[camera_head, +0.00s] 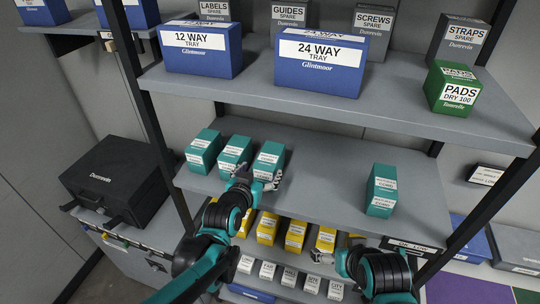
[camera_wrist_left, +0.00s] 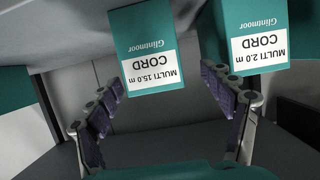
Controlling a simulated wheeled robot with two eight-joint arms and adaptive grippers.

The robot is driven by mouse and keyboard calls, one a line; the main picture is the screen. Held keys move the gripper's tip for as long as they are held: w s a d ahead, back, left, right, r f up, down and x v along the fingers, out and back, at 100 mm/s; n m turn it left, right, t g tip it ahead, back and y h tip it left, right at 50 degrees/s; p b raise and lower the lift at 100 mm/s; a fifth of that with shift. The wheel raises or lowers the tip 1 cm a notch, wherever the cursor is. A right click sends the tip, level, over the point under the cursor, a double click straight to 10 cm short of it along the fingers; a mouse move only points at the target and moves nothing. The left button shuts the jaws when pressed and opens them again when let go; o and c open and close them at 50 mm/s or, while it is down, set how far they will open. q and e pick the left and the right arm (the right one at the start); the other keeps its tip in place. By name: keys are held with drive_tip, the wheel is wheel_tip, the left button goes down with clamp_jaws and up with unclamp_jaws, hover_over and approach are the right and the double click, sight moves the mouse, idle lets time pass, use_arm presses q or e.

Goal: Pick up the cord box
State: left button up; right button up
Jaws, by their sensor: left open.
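Several teal cord boxes stand on the middle shelf. Three are at the left, a left one (camera_head: 204,150), a middle one (camera_head: 233,155) and a right one (camera_head: 270,154); another (camera_head: 381,190) stands alone at the right. My left gripper (camera_head: 258,182) is open and empty, in front of the row's right box. In the left wrist view its fingers (camera_wrist_left: 165,95) spread to either side of a box marked MULTI 15.0 m CORD (camera_wrist_left: 147,45), upside down in the picture. A MULTI 2.0 m CORD box (camera_wrist_left: 250,35) is beside it. My right gripper (camera_head: 318,257) is lower; its jaw opening is unclear.
The middle shelf (camera_head: 330,180) is bare between the row and the lone box. The upper shelf (camera_head: 400,100) overhangs, with blue tray boxes (camera_head: 318,62) and a green PADS box (camera_head: 451,88). Yellow boxes (camera_head: 295,235) sit below. A black post (camera_head: 150,120) stands at left.

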use_arm(q)
drive_tip(key=shift+w+d+f, duration=0.25)
drive_tip(key=shift+w+d, duration=0.1)
drive_tip(key=shift+w, duration=0.15)
drive_tip(key=shift+w+d+f, duration=0.25)
drive_tip(key=shift+w+d, duration=0.05)
drive_tip(key=shift+w, duration=0.15)
drive_tip(key=x, duration=0.5)
drive_tip(key=shift+w+f, duration=0.1)
drive_tip(key=shift+f, duration=0.1)
drive_tip(key=shift+r, duration=0.1)
drive_tip(key=shift+c, duration=1.3)
drive_tip(key=c, duration=1.1)
